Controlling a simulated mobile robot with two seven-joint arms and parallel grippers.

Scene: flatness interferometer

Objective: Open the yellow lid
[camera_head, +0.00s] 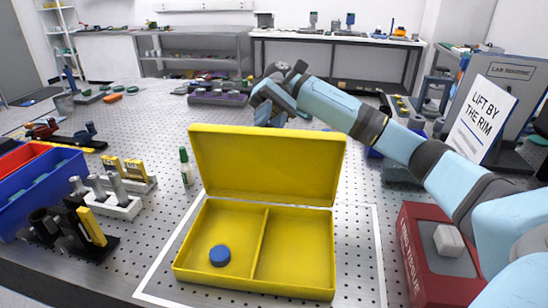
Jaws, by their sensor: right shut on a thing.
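The yellow lid (268,166) stands raised, leaning back from the rear edge of the yellow box (303,247). The box is open, with two compartments split by a divider. A blue round piece (220,255) lies in the left compartment; the right one is empty. My right gripper (271,113) is at the lid's top edge, reaching from behind, and is shut on the lid. Its fingertips are partly hidden by the lid. My left gripper is out of view.
A red box (424,262) with a pale block stands at the right, below my arm. A green-white bottle (186,167) stands left of the lid. Holders with grey cylinders (115,195) and a blue bin (40,192) are further left. A sign (483,118) stands at right.

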